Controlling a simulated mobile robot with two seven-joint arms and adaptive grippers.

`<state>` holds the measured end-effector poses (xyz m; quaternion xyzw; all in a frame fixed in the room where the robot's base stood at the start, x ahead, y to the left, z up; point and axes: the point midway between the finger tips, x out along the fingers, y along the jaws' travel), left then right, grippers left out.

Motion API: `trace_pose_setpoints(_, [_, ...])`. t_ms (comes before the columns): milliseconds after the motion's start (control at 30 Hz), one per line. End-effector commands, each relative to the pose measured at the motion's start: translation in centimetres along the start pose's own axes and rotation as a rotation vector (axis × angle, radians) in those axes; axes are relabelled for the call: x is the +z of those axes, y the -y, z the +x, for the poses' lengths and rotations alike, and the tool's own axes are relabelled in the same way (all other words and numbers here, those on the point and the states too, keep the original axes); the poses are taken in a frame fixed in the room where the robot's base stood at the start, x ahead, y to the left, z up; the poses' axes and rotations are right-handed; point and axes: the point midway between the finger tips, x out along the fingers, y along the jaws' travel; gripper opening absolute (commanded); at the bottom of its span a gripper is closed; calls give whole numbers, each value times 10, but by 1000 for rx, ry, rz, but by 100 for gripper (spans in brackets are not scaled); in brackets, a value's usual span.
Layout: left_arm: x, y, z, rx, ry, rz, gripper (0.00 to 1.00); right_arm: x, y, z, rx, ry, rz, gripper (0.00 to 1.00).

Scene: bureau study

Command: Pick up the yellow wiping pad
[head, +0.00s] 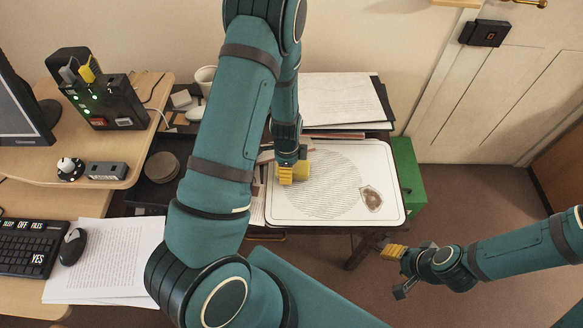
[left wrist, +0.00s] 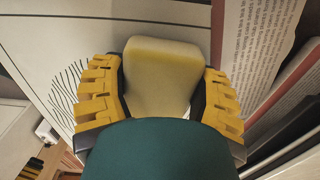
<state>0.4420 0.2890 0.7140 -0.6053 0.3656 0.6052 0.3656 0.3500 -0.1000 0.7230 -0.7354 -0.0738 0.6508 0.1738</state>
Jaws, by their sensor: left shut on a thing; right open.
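The yellow wiping pad (left wrist: 162,75) is a pale yellow block between the two yellow-padded fingers of my left gripper (left wrist: 160,100) in the left wrist view. The fingers are shut on it from both sides. In the head view my left gripper (head: 293,172) is over the left part of a white board (head: 330,213) with a patch of wavy dark lines (head: 318,185). The pad (head: 302,170) shows there as a small yellow patch beside the fingers. I cannot tell whether it touches the board. My right gripper (head: 396,270) is open and empty, in front of the board's right side.
A brown-stained piece (head: 371,199) lies on the board's right side. Papers (head: 335,98) lie behind it and a green box (head: 408,172) stands to its right. A desk at left holds a keyboard (head: 32,248), mouse (head: 73,246) and black box (head: 108,105). Floor is clear at right.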

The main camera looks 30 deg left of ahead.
Motion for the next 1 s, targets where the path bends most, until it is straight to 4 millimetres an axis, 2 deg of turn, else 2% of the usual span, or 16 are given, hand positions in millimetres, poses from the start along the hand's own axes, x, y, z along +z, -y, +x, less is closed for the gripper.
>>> trace_pose_setpoints(167, [0,1,-10,-2,-1,1,32,0,1,-3,0,1,0,47])
trace_pose_setpoints(600, [-1,1,-87,-3,-2,1,32,2,9,-24,-1,11,2,47])
trace_pose_setpoints(800, [0,0,-100,0,0,0,32,3,10,-27,-1,14,2,47])
trace_pose_setpoints(1000, [0,0,-100,0,0,0,32,3,10,-27,-1,14,2,47])
